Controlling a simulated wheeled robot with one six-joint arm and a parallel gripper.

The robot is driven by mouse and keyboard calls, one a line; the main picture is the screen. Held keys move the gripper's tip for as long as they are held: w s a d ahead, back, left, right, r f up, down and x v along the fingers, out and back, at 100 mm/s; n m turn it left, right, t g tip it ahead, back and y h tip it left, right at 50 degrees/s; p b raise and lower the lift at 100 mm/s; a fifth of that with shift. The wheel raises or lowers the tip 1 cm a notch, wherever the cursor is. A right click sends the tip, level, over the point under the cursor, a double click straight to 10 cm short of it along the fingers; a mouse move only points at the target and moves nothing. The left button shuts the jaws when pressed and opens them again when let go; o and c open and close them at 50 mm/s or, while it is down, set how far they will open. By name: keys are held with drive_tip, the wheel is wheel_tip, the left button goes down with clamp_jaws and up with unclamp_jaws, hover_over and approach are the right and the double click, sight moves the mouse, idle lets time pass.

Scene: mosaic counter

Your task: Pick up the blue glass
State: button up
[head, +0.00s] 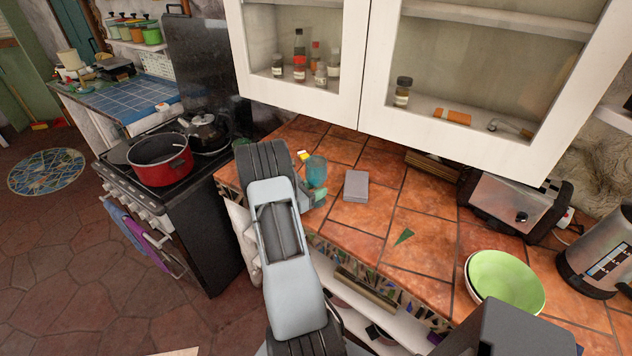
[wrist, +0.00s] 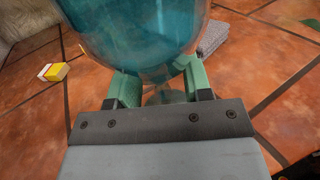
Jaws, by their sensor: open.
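The blue glass (head: 317,172) stands on the tiled counter, just beyond my gripper in the head view. In the wrist view the translucent blue bowl of the glass (wrist: 140,35) fills the top middle. My gripper (wrist: 161,85) is open, with one green finger on each side below the bowl. The narrower clear lower part of the glass shows between the fingers. I cannot tell whether either finger touches it. In the head view my gripper (head: 312,196) is partly hidden behind my own arm, and one green finger shows beside the glass.
A small yellow-and-white object (head: 303,155) lies left of the glass, and a grey block (head: 356,186) lies to its right. A green shard (head: 404,237) and a green bowl (head: 507,280) are farther right. White cabinets (head: 480,118) hang above. The stove with a red pot (head: 160,168) is left.

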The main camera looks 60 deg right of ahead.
drive_tip(key=shift+d, duration=0.1)
clamp_jaws()
idle(0.4)
drive_tip(key=shift+r, duration=0.1)
